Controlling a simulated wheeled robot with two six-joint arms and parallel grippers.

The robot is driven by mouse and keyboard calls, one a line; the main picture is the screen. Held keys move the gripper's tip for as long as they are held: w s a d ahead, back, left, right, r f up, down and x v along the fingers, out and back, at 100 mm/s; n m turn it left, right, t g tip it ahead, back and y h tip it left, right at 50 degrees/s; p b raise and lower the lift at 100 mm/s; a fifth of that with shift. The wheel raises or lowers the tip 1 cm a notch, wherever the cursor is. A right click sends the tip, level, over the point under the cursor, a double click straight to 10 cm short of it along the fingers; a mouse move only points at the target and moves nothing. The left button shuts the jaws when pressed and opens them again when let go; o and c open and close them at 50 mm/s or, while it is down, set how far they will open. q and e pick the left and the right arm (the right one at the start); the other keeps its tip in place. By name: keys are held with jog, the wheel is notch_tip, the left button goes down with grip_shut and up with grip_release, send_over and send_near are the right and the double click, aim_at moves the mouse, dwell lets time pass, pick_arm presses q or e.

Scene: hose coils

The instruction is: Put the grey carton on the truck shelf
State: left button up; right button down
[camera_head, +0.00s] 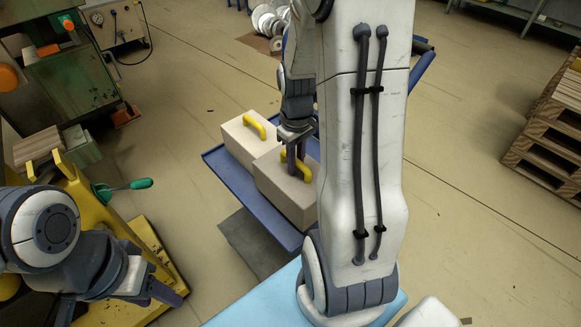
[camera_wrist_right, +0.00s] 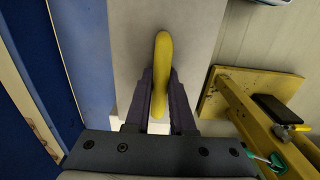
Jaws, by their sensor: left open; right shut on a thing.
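Two box-shaped cartons with yellow top handles are at the blue truck shelf (camera_head: 222,172). The nearer grey carton (camera_head: 283,198) is under my right gripper (camera_head: 293,163). That gripper points down and is shut on the carton's yellow handle (camera_head: 303,172). In the right wrist view the handle (camera_wrist_right: 162,60) sits between the fingers, above the carton's pale grey top (camera_wrist_right: 195,40). Whether its bottom rests on the shelf is hidden. The other carton (camera_head: 240,145) stands close beside it, further back. My left gripper (camera_head: 160,290) is open and empty at the lower left.
A yellow wheeled machine (camera_head: 150,245) with a green-handled tool (camera_head: 122,187) stands on the left. A green machine (camera_head: 75,85) is behind it. A light-blue surface (camera_head: 250,305) lies in front. Wooden pallets (camera_head: 545,150) are at the right. Open floor lies between.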

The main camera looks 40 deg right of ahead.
jog(key=shift+w+d+f+b, duration=0.15)
jog(key=shift+w+d+f, duration=0.4)
jog(key=shift+d, duration=0.2)
jog(key=shift+w+d+f+b, duration=0.15)
jog(key=shift+w+d+f, duration=0.25)
jog(key=shift+d+f, duration=0.25)
jog(key=shift+f, duration=0.1)
jog(key=c, duration=0.8)
grip_release()
jog(key=shift+s, duration=0.1)
jog(key=shift+o, duration=0.2)
